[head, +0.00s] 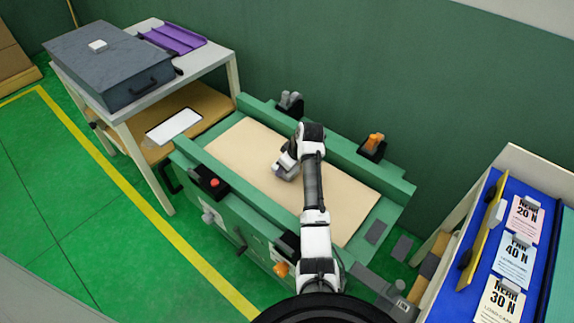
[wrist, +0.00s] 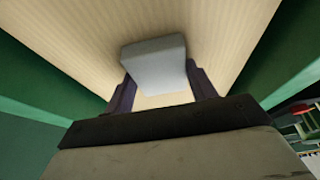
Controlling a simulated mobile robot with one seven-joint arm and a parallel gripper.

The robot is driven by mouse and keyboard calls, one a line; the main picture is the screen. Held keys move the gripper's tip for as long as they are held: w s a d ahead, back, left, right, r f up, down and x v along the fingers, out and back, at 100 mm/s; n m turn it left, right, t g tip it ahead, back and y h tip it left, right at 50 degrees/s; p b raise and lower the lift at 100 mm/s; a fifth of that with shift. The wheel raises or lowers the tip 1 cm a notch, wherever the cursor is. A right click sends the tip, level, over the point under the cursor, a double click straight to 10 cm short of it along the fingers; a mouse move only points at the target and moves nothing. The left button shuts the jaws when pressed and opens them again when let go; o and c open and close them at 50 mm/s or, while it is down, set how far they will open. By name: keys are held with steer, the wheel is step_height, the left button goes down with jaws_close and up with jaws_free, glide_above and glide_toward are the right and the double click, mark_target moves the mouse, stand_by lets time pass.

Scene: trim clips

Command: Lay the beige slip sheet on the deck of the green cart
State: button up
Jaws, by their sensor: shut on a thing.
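The beige slip sheet (head: 240,155) lies flat between the long side rails of the green cart (head: 262,203), over most of its deck. It also fills much of the wrist view (wrist: 75,45). My gripper (head: 285,172) is over the middle of the sheet, pointing down. In the wrist view my gripper (wrist: 162,88) is shut on a pale grey block (wrist: 154,58) that stands against the sheet. I cannot tell whether the block is fixed to the sheet. My arm hides part of the sheet and the near rail.
Clamps with grey (head: 291,103) and orange (head: 374,142) parts stand along the far rail. A red-button box (head: 211,182) sits on the near rail. A table with a dark case (head: 108,65) and purple tray (head: 173,39) is at left. A blue board with cards (head: 515,250) is at right.

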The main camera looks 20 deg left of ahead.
steer(key=shift+f+b, duration=0.3)
steer(key=shift+f, duration=0.2)
steer(key=o, duration=1.2)
steer(key=b+v, duration=0.2)
steer(key=v, duration=1.1)
steer(key=shift+d+r, duration=0.2)
steer(key=shift+r, duration=0.15)
